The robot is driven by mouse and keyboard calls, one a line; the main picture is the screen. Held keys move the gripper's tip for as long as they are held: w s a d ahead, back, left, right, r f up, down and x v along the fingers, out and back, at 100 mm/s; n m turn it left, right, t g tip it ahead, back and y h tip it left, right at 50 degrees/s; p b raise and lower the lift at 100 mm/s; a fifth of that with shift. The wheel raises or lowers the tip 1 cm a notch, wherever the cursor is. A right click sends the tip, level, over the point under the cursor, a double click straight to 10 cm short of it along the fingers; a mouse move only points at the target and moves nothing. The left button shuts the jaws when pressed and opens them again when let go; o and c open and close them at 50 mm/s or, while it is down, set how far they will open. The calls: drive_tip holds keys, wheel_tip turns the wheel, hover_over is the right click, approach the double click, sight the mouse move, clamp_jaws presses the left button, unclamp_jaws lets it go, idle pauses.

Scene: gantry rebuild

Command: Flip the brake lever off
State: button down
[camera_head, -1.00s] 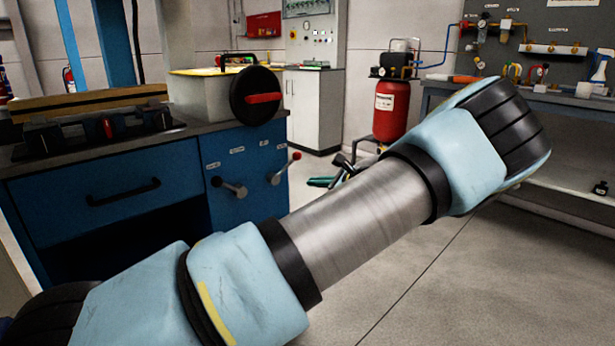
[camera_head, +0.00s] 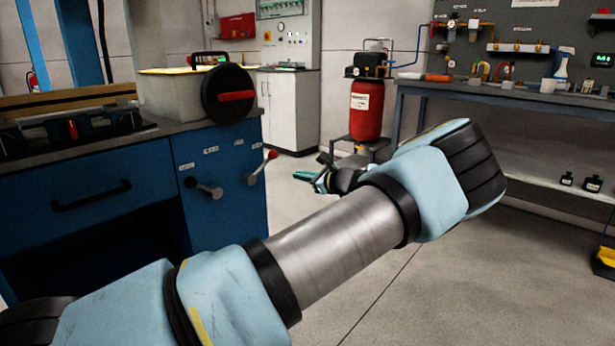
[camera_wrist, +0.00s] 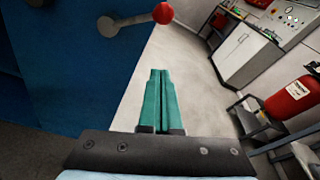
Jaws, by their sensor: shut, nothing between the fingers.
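Two levers stick out from the blue cabinet's front panel. One lever with a red ball knob (camera_head: 262,167) is on the right; a darker lever with a grey end (camera_head: 205,189) is on the left. I cannot read which label names the brake. In the wrist view, the red-knobbed lever (camera_wrist: 135,19) is at the top, ahead and left of my gripper (camera_wrist: 154,72). My gripper's green fingers are together and empty, apart from the lever. In the head view, my gripper (camera_head: 304,176) shows small beyond my arm, right of the levers.
The blue cabinet (camera_head: 105,240) with a drawer stands at left, with a black handwheel with a red grip (camera_head: 229,94) above. A red tank (camera_head: 367,109) stands behind. A workbench (camera_head: 500,92) is at right. Floor beside the cabinet is clear.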

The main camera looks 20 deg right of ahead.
sight(270, 155)
drive_tip(key=w+a+r, duration=0.2)
drive_tip(key=w+a, duration=0.1)
drive_tip(key=w, duration=0.2)
drive_tip(key=shift+w+a+r, duration=0.15)
drive_tip(key=shift+a+r, duration=0.1)
drive_tip(key=shift+a, duration=0.1)
idle(0.3)
drive_tip(key=shift+a+r+n, duration=0.15)
drive_tip(key=shift+r+n, duration=0.05)
drive_tip(key=shift+n, duration=0.2)
drive_tip(key=shift+a+r+b, duration=0.15)
drive_tip(key=shift+r+b, duration=0.1)
drive_tip(key=shift+b, duration=0.3)
drive_tip(key=a+r+n+b, duration=0.1)
drive_tip(key=b, duration=0.1)
drive_tip(key=s+a+n+b, duration=0.1)
drive_tip(key=n+b, duration=0.1)
drive_tip(key=shift+s+r+n+t+h, duration=0.1)
drive_tip(key=shift+r+n+t+h, duration=0.2)
drive_tip(key=shift+r+t+h, duration=0.1)
drive_tip(key=a+n+b, duration=0.1)
drive_tip(key=b, duration=0.1)
drive_tip(key=s+a+r+n+b, duration=0.1)
drive_tip(key=n+b, duration=0.1)
drive_tip(key=a+r+n+t+b, duration=0.1)
drive_tip(key=b, duration=0.2)
drive_tip(key=shift+s+a+n+h, duration=0.25)
drive_tip(key=shift+s+n+h, duration=0.05)
drive_tip(key=shift+s+n, duration=0.1)
